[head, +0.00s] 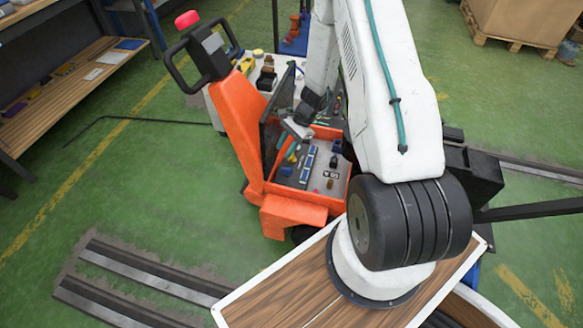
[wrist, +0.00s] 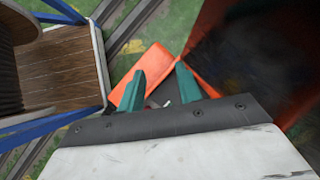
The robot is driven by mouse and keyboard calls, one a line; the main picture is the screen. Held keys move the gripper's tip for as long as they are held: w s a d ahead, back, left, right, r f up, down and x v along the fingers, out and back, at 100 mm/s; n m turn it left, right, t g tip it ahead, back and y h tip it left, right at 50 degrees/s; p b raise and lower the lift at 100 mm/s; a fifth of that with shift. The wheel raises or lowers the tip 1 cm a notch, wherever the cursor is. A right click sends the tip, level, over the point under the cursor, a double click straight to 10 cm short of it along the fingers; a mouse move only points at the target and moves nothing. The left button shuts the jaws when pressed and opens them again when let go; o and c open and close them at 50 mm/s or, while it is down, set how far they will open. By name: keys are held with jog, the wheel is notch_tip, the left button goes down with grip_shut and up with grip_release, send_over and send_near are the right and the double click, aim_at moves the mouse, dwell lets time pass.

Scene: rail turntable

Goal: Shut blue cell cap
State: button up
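An orange cart (head: 240,125) stands in the middle of the head view with its front compartment open. Inside, several blue parts (head: 308,162) lie in a row on a grey floor; I cannot tell which is the blue cell cap or whether it is shut. My gripper (head: 284,142) hangs over the left part of the compartment, beside the dark raised panel. In the wrist view my gripper (wrist: 159,90) shows two teal fingers spread apart with nothing held between them. The blue parts cannot be made out in the wrist view.
The dark panel (head: 270,127) stands upright at the compartment's left side. Small dark and brown parts (head: 347,148) lie at the compartment's right. A wooden shelf (head: 65,90) stands at left. Rails (head: 135,283) cross the green floor, which is mostly clear left of the cart.

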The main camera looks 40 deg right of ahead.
jog(key=w+d+f+m+t+h, duration=0.15)
jog(key=d+f+m, duration=0.3)
jog(key=f, duration=0.75)
jog(key=m+t+h, duration=0.1)
jog(key=m+h, duration=0.1)
jog(key=m, duration=0.2)
send_near(287, 170)
jog(key=d+f, duration=0.1)
jog(key=x, duration=0.7)
jog(key=shift+d+f, duration=0.1)
jog(key=shift+f, duration=0.1)
grip_shut()
